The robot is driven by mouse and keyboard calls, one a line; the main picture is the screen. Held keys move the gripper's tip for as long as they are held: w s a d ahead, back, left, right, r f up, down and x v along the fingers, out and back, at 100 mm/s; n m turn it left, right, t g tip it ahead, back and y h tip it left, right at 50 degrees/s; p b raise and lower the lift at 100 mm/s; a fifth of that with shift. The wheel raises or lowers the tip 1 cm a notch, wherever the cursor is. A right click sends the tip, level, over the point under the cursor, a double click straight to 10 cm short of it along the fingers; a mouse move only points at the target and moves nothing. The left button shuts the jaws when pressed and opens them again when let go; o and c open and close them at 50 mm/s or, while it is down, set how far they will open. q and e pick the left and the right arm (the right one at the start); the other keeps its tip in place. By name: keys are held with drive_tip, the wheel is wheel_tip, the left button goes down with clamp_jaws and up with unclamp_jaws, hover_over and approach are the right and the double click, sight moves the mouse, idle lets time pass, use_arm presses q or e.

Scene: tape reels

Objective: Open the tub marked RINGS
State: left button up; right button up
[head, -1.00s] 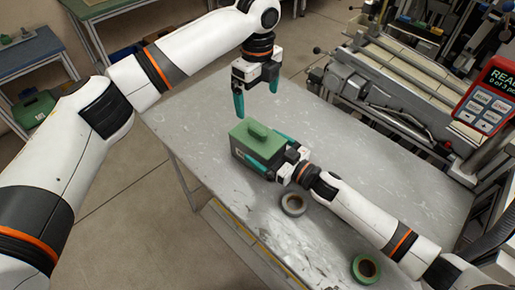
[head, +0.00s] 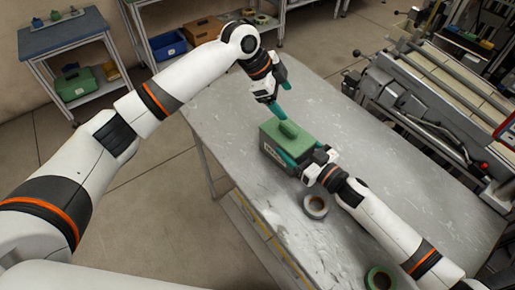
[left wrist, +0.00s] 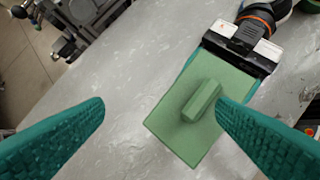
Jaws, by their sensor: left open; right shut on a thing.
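The tub (head: 271,153) stands on the grey table with its green lid (head: 272,127) on. The lid has a raised bar handle (head: 289,130); a pale label on the tub's near side is too small to read surely. My right gripper (head: 294,147) is shut on the tub's body from the right. My left gripper (head: 282,98) is open and empty above the lid. In the left wrist view, the handle (left wrist: 202,100) lies between the left fingers' lines, close to the right-hand finger, and the lid (left wrist: 178,123) is seen from above.
A grey tape reel (head: 316,206) lies near my right wrist, and a green reel (head: 379,279) lies nearer the bottom. The table (head: 355,130) is clear behind the tub. A roller machine (head: 425,85) stands at the right; shelves with a blue bin (head: 168,45) stand behind.

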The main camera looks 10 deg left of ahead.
use_arm(q)
drive_tip(key=w+a+f+n+t+h, duration=0.1)
drive_tip(key=a+n+t+h, duration=0.15)
drive_tip(key=a+n, duration=0.2)
drive_tip(key=w+a+n+t+h, duration=0.1)
drive_tip(key=w+a+n+t, duration=0.15)
drive_tip(key=a+n, duration=0.2)
use_arm(e)
drive_tip(key=shift+a, duration=0.1)
use_arm(q)
drive_tip(key=n+t+h, duration=0.2)
drive_tip(key=t, duration=0.5)
approach(286, 129)
drive_tip(key=shift+h, duration=0.25)
drive_tip(key=x, duration=1.1)
drive_tip(key=shift+w+a+f, duration=0.1)
drive_tip(key=shift+w+a, duration=0.05)
